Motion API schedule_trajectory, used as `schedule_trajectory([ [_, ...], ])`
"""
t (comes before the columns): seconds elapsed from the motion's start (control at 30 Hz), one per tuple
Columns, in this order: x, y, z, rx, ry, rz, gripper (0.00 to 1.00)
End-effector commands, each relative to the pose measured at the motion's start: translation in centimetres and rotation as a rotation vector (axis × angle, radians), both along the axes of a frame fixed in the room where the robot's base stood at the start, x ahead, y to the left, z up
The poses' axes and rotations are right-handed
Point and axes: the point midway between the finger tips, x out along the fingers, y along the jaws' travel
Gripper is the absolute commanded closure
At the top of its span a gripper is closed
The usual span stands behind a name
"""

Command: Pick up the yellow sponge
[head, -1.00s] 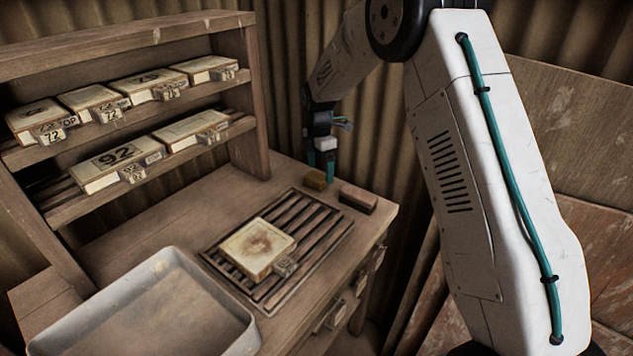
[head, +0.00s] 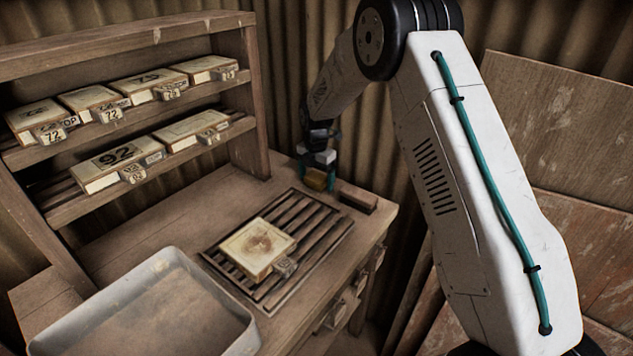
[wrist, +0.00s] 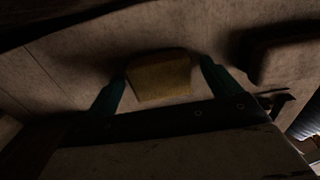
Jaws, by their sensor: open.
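The yellow sponge (head: 317,180) is a small dull-yellow block at the back right of the wooden bench. My gripper (head: 318,182) is down at the sponge, with its teal fingers open on either side of it. In the wrist view the sponge (wrist: 160,77) lies between the two fingers (wrist: 160,88), with a visible gap on each side. The sponge appears to rest on the bench top.
A dark brown block (head: 358,198) lies just right of the sponge. A slatted grate (head: 318,232) holds a tile mould (head: 257,250). A grey tray (head: 165,262) stands front left. A shelf (head: 243,125) with several numbered moulds rises at left. Corrugated wall is close behind.

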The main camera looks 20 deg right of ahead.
Motion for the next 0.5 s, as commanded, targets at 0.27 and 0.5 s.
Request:
schedule_trajectory([
  [0.27,0.01,0.02,-0.26,0.0,0.0,0.0,0.25],
  [0.5,0.0,0.01,-0.24,0.001,-0.001,-0.001,0.62],
])
